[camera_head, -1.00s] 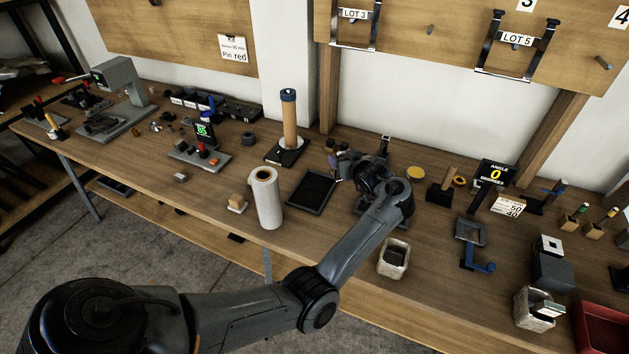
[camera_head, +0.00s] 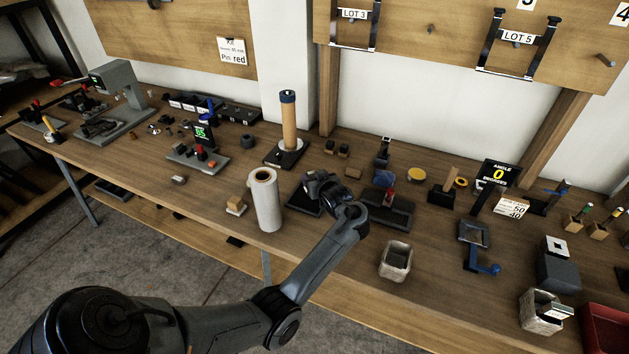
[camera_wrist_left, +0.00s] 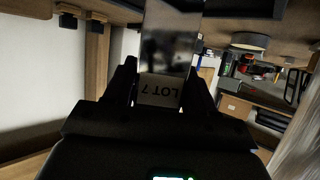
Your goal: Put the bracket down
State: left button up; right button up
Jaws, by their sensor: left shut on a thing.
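My left gripper (camera_head: 318,183) is over the dark flat tray (camera_head: 302,204) near the middle of the bench and covers much of it. In the left wrist view, its two fingers (camera_wrist_left: 163,80) are shut on a shiny metal bracket (camera_wrist_left: 168,38). The bracket has a white label reading "LOT 7", upside down in that view. In the head view, the hand hides the bracket, so I cannot tell whether it touches the tray. My right gripper is not in view.
A white roll (camera_head: 265,200) stands close left of the hand. A wooden post with a blue top (camera_head: 289,122) stands behind it. A dark fixture with a red part (camera_head: 387,207) is just right. A pale bin (camera_head: 396,261) stands at the front edge. Brackets labelled LOT 3 (camera_head: 355,38) and LOT 5 (camera_head: 518,60) hang above.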

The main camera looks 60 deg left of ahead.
pick_arm(q)
jog(key=shift+f, duration=0.25)
jog(key=o, duration=1.4)
